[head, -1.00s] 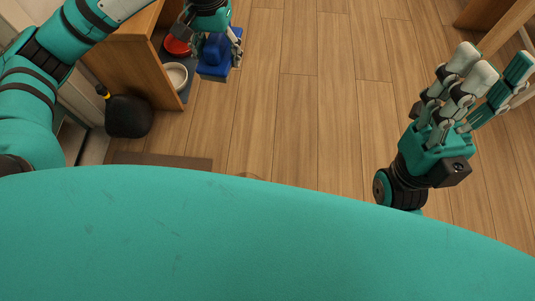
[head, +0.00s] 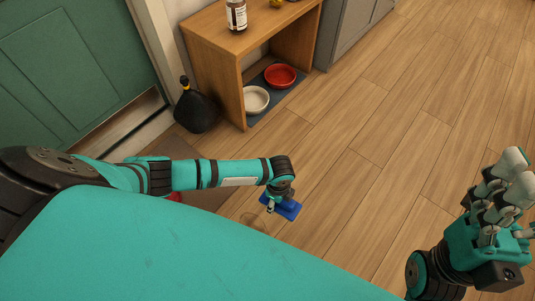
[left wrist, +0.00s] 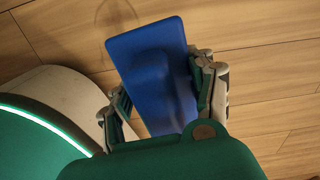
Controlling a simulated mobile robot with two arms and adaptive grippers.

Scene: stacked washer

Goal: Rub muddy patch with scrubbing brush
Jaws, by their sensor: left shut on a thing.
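The blue scrubbing brush (head: 288,208) is held by my left gripper (head: 274,200) above the wood floor, in front of my body. In the left wrist view the brush (left wrist: 150,75) lies between the fingers, which are shut on it. A faint brownish ring, the muddy patch (head: 254,222), shows on the floor just left of and below the brush in the head view. It also shows faintly in the left wrist view (left wrist: 116,16), beyond the brush's end. I cannot tell the brush's height above the floor. My right gripper (head: 505,185) is open and empty at the right.
A black bag-like object (head: 194,110) stands near the green door (head: 70,70). Floor to the right is clear.

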